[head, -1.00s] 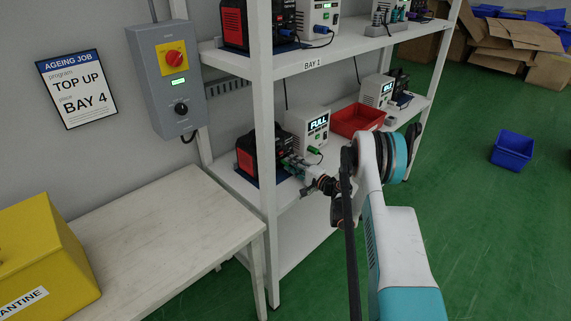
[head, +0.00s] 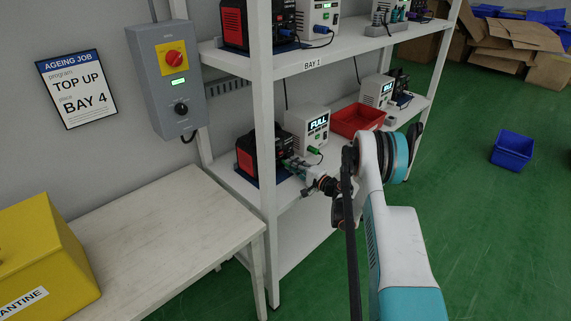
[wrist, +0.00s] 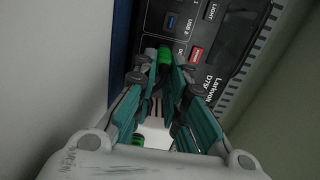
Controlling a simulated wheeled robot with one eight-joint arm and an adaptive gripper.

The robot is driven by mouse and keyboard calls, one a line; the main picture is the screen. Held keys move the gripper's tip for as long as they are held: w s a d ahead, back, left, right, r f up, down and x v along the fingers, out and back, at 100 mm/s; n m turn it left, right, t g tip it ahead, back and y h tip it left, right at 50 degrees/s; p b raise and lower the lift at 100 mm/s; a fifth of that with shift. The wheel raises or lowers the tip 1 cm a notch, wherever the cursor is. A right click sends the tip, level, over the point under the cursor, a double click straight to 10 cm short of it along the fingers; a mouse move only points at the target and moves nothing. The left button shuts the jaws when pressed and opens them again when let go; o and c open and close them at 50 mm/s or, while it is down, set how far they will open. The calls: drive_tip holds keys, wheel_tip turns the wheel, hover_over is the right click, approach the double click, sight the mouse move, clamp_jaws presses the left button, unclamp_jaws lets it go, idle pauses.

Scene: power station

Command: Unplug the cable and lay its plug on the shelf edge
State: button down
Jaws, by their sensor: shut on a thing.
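The black and red power station (head: 258,157) stands on the lower shelf (head: 290,193). It also shows in the wrist view (wrist: 235,60), its panel filling the top. My gripper (head: 292,164) is in front of that panel. In the wrist view my gripper (wrist: 163,68) has its teal-padded fingers closed around a green plug (wrist: 164,56). The plug is at the panel beside the DC marking; I cannot tell how far it sits in the socket. The cable is mostly hidden by my gripper; another green piece (wrist: 138,139) shows lower between the fingers.
A white charger (head: 308,125) reading FULL, with a green plug (head: 314,150) at its front, stands right beside the station. A red bin (head: 357,119) is farther right. A shelf post (head: 263,120) rises close left of my gripper. The white table (head: 165,232) is largely bare.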

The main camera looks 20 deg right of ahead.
drive_tip(key=shift+v, duration=1.85)
drive_tip(key=shift+s, duration=0.15)
drive_tip(key=shift+v, duration=2.3)
drive_tip(key=shift+f, duration=1)
drive_tip(key=c, duration=1.5)
unclamp_jaws()
drive_tip(key=shift+c, duration=0.2)
wheel_tip(320, 180, up, 10)
drive_tip(key=shift+r, duration=0.2)
